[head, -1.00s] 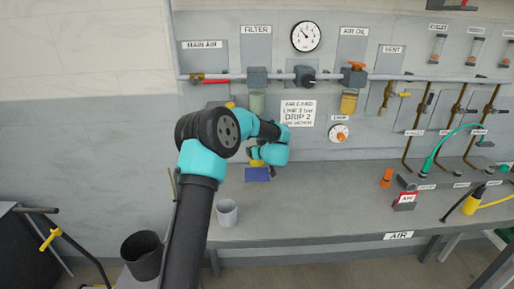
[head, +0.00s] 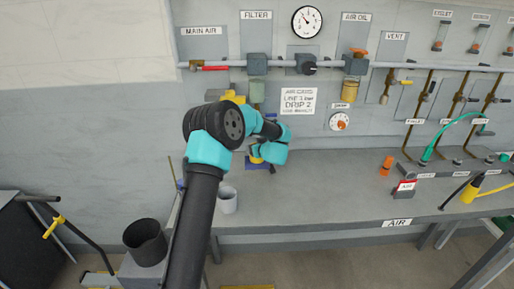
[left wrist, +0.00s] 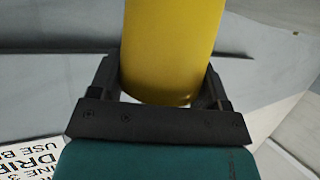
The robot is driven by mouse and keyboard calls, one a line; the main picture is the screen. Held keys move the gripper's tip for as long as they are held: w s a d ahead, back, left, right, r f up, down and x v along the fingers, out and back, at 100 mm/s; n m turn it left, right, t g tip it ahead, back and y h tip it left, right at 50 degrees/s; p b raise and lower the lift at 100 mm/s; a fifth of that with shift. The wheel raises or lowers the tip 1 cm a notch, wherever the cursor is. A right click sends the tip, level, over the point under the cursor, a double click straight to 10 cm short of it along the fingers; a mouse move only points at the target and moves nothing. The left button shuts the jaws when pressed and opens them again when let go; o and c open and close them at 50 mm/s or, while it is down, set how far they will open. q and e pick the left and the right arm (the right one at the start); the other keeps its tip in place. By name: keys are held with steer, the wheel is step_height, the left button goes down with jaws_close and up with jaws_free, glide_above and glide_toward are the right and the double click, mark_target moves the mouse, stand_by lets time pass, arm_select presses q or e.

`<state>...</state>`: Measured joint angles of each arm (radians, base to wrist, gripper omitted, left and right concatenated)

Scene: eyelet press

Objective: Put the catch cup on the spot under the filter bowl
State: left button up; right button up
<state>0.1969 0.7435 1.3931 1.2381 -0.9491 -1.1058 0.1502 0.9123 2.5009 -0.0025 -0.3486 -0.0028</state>
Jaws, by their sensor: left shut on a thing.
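The catch cup is a yellow cylinder (left wrist: 172,50); in the left wrist view it fills the space between the fingers. My left gripper (left wrist: 158,85) is shut on it. In the head view only a small yellow part of the cup (head: 256,159) shows past my wrist. It is at the blue spot (head: 260,166) on the bench, which my gripper and the cup partly cover. I cannot tell whether the cup touches the spot. The pale green filter bowl (head: 257,91) hangs above, under the FILTER label. My right gripper is not in view.
A light grey cup (head: 227,200) stands on the bench near its front left. A dark bin (head: 145,242) is left of the bench. An orange piece (head: 387,165) and a red-tagged block (head: 405,188) are further right. The middle of the bench (head: 320,180) is clear.

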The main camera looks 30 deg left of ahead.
arm_select(q)
steer(key=shift+s+f, duration=0.1)
steer(key=shift+f, duration=0.75)
steer(key=shift+s+f, duration=0.15)
steer(key=shift+f, duration=0.2)
stand_by(0.3)
steer(key=o, duration=1.1)
steer(key=shift+s+d+r, duration=0.15)
steer(key=shift+s+d, duration=0.05)
steer(key=shift+d, duration=0.25)
steer(key=v, duration=0.5)
steer(key=r+v, duration=0.1)
steer(key=v, duration=1.1)
steer(key=shift+w+a+r, duration=0.15)
steer(key=shift+w+r, duration=0.15)
steer(key=shift+r, duration=0.05)
